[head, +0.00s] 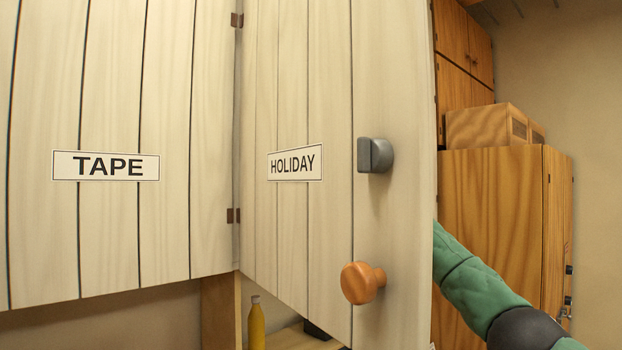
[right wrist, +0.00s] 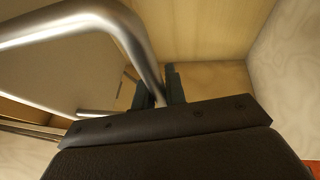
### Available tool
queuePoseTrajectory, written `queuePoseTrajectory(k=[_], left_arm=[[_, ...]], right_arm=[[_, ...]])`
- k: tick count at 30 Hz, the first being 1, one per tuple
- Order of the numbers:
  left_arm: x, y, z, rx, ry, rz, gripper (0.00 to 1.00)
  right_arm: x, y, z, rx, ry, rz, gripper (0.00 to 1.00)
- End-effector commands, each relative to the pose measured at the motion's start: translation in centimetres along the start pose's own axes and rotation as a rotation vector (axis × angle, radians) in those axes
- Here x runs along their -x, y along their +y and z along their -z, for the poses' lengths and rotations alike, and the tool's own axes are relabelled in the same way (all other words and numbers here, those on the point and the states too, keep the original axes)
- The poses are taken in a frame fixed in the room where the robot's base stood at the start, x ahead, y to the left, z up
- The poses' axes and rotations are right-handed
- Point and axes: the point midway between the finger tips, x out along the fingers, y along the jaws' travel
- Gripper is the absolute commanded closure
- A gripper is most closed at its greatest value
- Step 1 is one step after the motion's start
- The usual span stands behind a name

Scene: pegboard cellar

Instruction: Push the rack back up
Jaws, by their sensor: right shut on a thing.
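In the right wrist view a bent, shiny metal bar (right wrist: 138,42) runs across the upper left and down between the fingers of my right gripper (right wrist: 160,92). The gripper is shut on this bar, which looks like part of the rack. A second thin bar (right wrist: 98,113) lies lower left, and a pale flat panel (right wrist: 60,75) shows inside the bar's bend. In the head view the open HOLIDAY door (head: 330,240) hides the rack and my right gripper. Only my green right arm shows, reaching behind the door's right edge. My left gripper is in neither view.
The HOLIDAY door carries a grey latch (head: 374,155) and a round wooden knob (head: 362,283). A closed TAPE door (head: 105,220) is at left. A yellow bottle (head: 256,325) stands below. A wooden cabinet (head: 490,220) with a box (head: 480,127) on top stands at right.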

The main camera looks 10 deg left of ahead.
Motion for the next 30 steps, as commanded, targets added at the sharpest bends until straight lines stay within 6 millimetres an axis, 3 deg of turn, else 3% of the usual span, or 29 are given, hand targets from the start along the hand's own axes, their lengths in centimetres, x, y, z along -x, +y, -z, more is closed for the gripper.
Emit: queuePoseTrajectory(k=[9, 20, 21, 24, 30], left_arm=[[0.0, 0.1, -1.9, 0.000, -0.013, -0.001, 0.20], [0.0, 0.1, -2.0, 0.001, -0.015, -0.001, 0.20], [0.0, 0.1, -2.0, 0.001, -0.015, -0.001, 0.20], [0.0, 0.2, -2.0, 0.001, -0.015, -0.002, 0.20], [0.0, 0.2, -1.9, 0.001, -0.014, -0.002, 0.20]], right_arm=[[-1.2, 1.6, 0.1, 0.000, -0.002, 0.001, 1.00], [-1.2, 2.1, 0.1, 0.002, -0.003, -0.003, 1.00], [-1.2, 2.1, 0.1, 0.002, -0.004, -0.003, 0.83], [-1.2, 2.1, 0.1, 0.002, -0.003, -0.003, 0.66], [-1.2, 1.9, 0.2, 0.001, -0.002, -0.001, 0.66]])
